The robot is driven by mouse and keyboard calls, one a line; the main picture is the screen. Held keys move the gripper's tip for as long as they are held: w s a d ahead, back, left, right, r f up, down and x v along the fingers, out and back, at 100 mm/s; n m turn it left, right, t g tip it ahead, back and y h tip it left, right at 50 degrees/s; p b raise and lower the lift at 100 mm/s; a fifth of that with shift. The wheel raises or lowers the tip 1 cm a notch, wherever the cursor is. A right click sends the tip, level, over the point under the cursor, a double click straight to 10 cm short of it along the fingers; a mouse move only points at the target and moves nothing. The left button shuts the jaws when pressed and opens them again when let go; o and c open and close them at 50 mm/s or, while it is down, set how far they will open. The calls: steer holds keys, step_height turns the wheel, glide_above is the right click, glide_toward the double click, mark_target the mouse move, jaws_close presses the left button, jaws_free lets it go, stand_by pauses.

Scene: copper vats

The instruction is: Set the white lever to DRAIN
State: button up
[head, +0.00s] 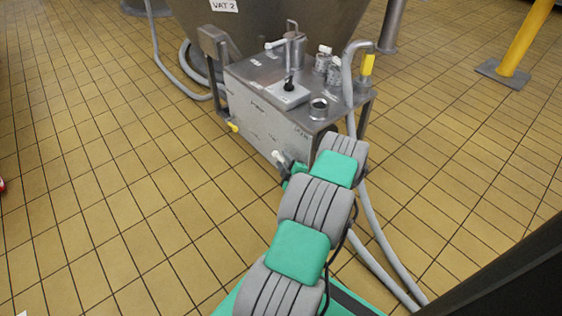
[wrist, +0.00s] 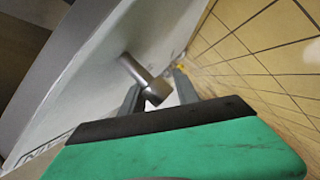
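The white lever (head: 277,155) shows as a pale tip low on the front face of the metal cabinet (head: 262,125), beside my gripper (head: 291,168). In the wrist view, a grey metal stub (wrist: 148,78) comes out of the panel, and its end lies between the fingers of my gripper (wrist: 156,80). The fingers are apart, with a gap between the stub and the right finger. A pale patch there may be part of the lever. Partial dark lettering shows on the panel at lower left; I cannot read the lever's setting.
A yellow-tipped lever (head: 233,127) sits on the same front face, further left. The cabinet top carries a black-knobbed control (head: 289,87), a pipe fitting (head: 319,108) and another pale handle (head: 275,43). Grey hoses (head: 380,235) run down at the right.

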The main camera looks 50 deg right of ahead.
steer(key=x, duration=0.2)
steer(key=shift+w+d+f, duration=0.1)
steer(key=shift+w+d, duration=0.1)
steer(key=shift+w, duration=0.1)
steer(key=shift+c, duration=0.6)
